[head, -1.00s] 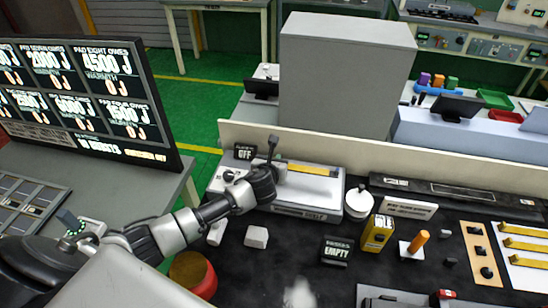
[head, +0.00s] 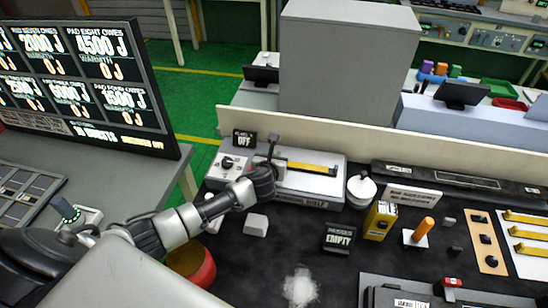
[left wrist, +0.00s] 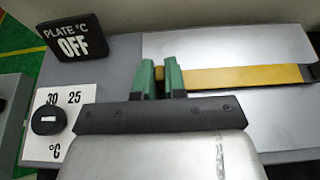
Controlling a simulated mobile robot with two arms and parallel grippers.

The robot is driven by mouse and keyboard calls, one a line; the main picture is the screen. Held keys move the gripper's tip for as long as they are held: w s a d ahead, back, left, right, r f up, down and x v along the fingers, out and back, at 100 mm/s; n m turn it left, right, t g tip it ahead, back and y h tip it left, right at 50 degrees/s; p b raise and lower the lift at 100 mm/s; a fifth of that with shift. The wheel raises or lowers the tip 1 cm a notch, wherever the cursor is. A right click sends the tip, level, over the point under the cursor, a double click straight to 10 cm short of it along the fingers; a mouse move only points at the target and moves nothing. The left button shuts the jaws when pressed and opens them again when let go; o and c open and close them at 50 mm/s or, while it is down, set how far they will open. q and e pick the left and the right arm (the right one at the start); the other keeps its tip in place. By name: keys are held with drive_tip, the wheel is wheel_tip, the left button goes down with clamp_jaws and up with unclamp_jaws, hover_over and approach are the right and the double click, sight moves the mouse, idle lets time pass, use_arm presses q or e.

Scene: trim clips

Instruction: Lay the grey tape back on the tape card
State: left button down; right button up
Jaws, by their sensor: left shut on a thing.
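A yellow strip (head: 312,168) lies along the metal plate unit (head: 290,187) at the back; it also shows in the left wrist view (left wrist: 240,77). My left gripper (head: 268,160) is at the strip's left end. In the left wrist view its green fingers (left wrist: 160,82) are close together, shut on that end; the gripped part is mostly hidden. I cannot pick out the grey tape. A tan card (head: 487,242) with several dark pieces stands at the right; I cannot tell whether it is the tape card. My right gripper is out of view.
A plate sign (left wrist: 72,37) reads OFF. Right of the plate unit are a white lidded pot (head: 361,190), a yellow box (head: 379,221) and an orange peg (head: 423,229). A white card (head: 531,262) holds several yellow strips. A white block (head: 256,225) sits in front of the plate unit.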

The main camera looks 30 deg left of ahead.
use_arm(q)
drive_tip(key=c, duration=1.1)
unclamp_jaws()
drive_tip(key=shift+s, duration=0.1)
drive_tip(key=v, duration=1)
drive_tip(key=shift+s+d+r+b, duration=0.15)
drive_tip(key=shift+s+b, duration=0.15)
drive_tip(key=shift+b, duration=0.15)
